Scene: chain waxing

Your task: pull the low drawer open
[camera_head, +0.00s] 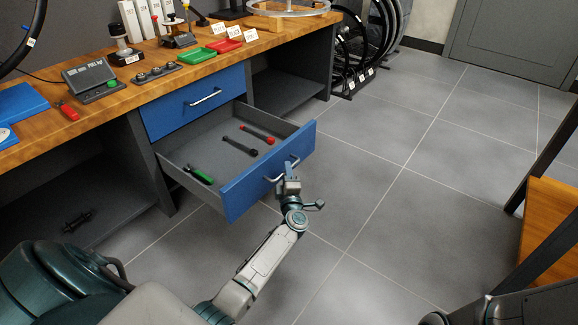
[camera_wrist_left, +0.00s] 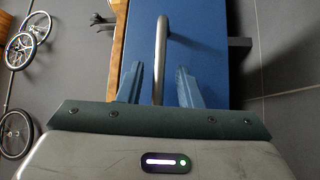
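The low drawer (camera_head: 232,197) has a blue front and grey inside, and stands well out from the bench, below a shut blue upper drawer (camera_head: 196,101). Its metal handle (camera_head: 282,171) is on the front; in the left wrist view the handle (camera_wrist_left: 160,55) runs between my fingers. My left gripper (camera_head: 290,182) is at this handle. In the left wrist view its two fingers (camera_wrist_left: 159,88) are apart, one on each side of the bar, with gaps showing. My right gripper is not seen.
Inside the drawer lie a green-handled tool (camera_head: 199,174), a dark tool (camera_head: 240,147) and a red-ended tool (camera_head: 258,134). The wooden bench top (camera_head: 130,85) holds trays and small items. Wheels (camera_head: 365,45) stand beyond. The tiled floor (camera_head: 400,200) before the drawer is clear.

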